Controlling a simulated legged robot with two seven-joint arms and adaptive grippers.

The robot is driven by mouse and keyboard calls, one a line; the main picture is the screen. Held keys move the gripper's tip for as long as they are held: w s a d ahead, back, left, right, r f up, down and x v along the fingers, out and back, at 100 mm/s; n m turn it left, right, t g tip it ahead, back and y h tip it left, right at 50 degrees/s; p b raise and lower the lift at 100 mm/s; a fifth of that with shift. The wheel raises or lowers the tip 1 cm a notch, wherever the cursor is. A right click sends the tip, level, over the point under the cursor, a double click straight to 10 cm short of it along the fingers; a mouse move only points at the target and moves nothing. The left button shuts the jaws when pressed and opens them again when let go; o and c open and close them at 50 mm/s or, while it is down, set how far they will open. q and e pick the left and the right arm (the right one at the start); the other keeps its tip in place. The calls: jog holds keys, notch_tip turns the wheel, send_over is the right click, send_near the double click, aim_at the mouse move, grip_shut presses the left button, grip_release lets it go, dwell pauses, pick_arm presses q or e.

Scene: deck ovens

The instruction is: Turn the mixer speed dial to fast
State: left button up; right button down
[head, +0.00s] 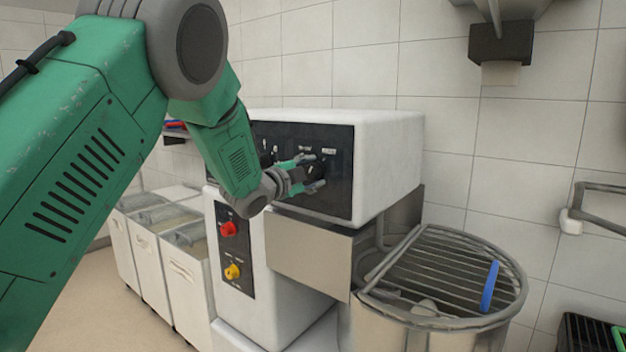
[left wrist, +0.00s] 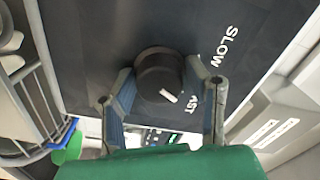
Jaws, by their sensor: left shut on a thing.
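The mixer (head: 385,165) has a black control panel (head: 338,200) across its upper front. The speed dial (left wrist: 158,70) is a dark round knob with a white pointer mark. In the left wrist view the mark sits at the knob's lower right, on the side of the partly hidden FAST label (left wrist: 193,103). The SLOW label (left wrist: 231,45) is farther up and right. My left gripper (head: 314,172) is at the panel, its fingers (left wrist: 160,88) on both sides of the dial, shut on it. In the head view the fingers largely hide the dial. My right gripper is out of view.
A red button (head: 228,229) and a yellow knob (head: 232,271) are on the mixer's lower front. The bowl's wire guard (head: 440,265), with a blue handle (head: 490,286), juts out at right. White bins (head: 186,275) stand at left. A tiled wall is close behind.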

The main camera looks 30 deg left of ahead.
pick_arm(q)
jog(key=shift+f+m+b, duration=0.2)
jog(key=shift+m+b, duration=0.1)
jog(key=shift+m, duration=0.3)
jog(key=o, duration=1)
jog(key=shift+c, duration=0.2)
jog(key=shift+s, duration=0.1)
jog(key=shift+s+r, duration=0.1)
jog(key=shift+s, duration=0.25)
jog(key=s, duration=1.1)
jog(key=shift+a, duration=0.45)
jog(key=shift+f, duration=0.2)
